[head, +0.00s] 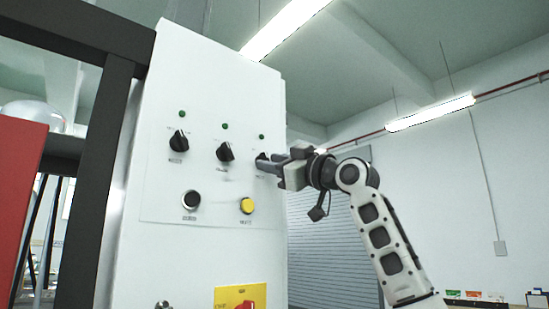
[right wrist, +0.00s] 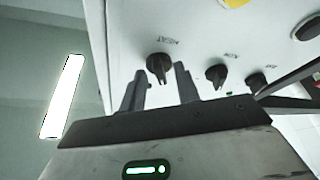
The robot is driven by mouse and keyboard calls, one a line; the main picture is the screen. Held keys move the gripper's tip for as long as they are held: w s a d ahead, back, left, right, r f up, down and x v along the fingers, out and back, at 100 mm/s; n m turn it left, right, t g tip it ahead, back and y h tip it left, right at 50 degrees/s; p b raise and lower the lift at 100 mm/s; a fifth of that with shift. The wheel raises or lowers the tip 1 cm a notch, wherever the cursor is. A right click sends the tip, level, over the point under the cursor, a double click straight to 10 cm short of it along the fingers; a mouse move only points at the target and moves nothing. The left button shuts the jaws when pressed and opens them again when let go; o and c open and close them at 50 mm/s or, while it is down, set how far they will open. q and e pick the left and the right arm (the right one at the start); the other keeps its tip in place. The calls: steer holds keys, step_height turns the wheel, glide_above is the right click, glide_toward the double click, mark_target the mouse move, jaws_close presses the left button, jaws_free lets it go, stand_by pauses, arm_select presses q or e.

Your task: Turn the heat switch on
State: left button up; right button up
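A white control panel (head: 215,95) carries three black rotary switches in a row: left (head: 179,141), middle (head: 225,152) and right (head: 262,158). My left gripper is not in view.
Below the switches are a black button (head: 191,200) and a yellow button (head: 247,205). A red switch on a yellow plate (head: 226,296) sits lower down. Small green lamps are above the switches. A dark frame post (head: 105,170) and a red panel (head: 18,190) stand at left.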

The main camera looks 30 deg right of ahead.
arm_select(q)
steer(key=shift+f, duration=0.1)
arm_select(e)
steer(key=shift+c, duration=0.3)
steer(key=c, duration=0.5)
jaws_close()
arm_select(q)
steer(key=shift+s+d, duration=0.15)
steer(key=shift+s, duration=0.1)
